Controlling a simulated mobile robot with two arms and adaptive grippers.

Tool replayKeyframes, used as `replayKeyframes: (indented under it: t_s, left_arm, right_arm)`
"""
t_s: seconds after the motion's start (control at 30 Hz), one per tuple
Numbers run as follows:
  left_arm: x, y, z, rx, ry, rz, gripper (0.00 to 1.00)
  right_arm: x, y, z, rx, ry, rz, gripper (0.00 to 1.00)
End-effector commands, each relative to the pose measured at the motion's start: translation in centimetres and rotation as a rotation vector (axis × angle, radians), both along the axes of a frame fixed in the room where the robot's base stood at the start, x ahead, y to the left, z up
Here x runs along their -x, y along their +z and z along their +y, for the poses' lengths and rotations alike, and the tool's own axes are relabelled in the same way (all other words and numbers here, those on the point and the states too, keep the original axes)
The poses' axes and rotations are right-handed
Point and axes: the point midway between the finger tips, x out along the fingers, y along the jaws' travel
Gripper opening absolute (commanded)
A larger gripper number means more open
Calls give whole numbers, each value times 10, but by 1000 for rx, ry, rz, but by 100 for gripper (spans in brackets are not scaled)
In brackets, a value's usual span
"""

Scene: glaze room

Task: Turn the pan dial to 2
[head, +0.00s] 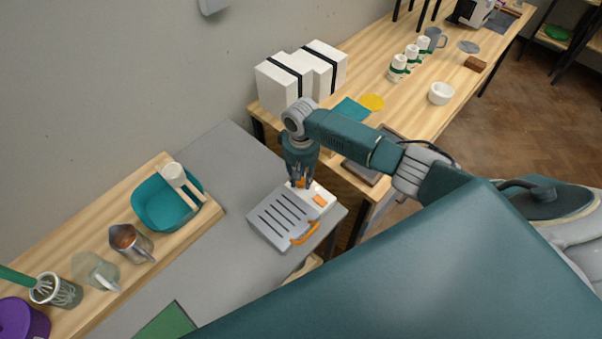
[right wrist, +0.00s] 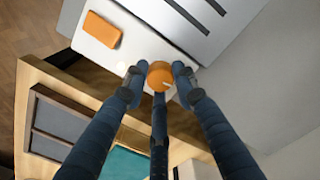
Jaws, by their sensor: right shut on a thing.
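The pan (head: 285,218) is a light grey, flat appliance with dark slots in its top and an orange handle (head: 305,233) at its front. It stands on the grey counter. Its dial (right wrist: 160,76) is a round orange knob with a small white mark, on the white panel next to an orange block (right wrist: 102,29). My right gripper (right wrist: 158,77) is shut on the dial, its fingers around the knob. In the head view the right gripper (head: 300,183) points down at the panel and hides most of the dial. I cannot read any numbers. My left gripper is not in view.
A wooden board (head: 208,211) at the left holds a teal bowl (head: 150,213), a metal jug (head: 131,243) and a glass jug. White boxes (head: 285,83) stand on the wooden table behind my right arm.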

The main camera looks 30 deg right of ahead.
Motion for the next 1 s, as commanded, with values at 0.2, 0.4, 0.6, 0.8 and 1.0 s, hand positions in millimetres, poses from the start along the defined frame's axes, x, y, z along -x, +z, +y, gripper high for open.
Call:
replayKeyframes:
  t_s: [0.2,0.4,0.6,0.8,1.0]
  left_arm:
    - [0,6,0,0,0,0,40]
    - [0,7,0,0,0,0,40]
    - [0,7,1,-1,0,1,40]
    - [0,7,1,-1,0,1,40]
    - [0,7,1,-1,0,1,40]
  right_arm:
    - [-2,2,0,0,-123,-3,1]
    - [-2,2,-1,1,-183,-4,1]
    - [-2,2,-1,1,-205,-5,1]
    - [-2,2,-1,1,-206,-5,1]
    - [-3,2,-1,1,-205,-6,35]
